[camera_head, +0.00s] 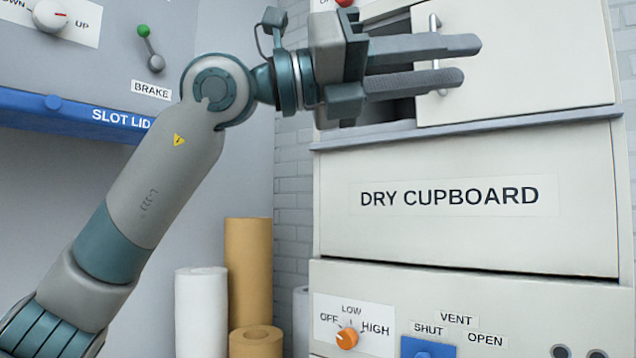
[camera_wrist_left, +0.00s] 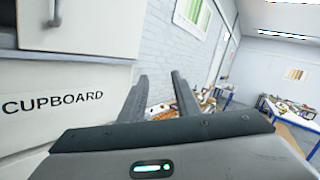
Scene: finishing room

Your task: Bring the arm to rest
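My left arm (camera_head: 160,180) comes in from the lower left. My left gripper (camera_head: 470,61) is held out to the right, across the front of the dry cupboard (camera_head: 450,235). Its two fingers are apart with nothing visible between them. They pass in front of the cupboard door's upright handle (camera_head: 437,22) in the head view. In the left wrist view the gripper (camera_wrist_left: 160,83) points along the cupboard front, and the handle (camera_wrist_left: 57,10) stands off to the left, clear of the fingers. My right gripper is not in view.
The pale cupboard door (camera_head: 535,55) leaves a dark gap at its left. A blue slot lid (camera_head: 75,115) juts out at the left. Brown rolls (camera_head: 248,270) and a white roll (camera_head: 201,315) stand below. Tables (camera_wrist_left: 295,122) are further off in the wrist view.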

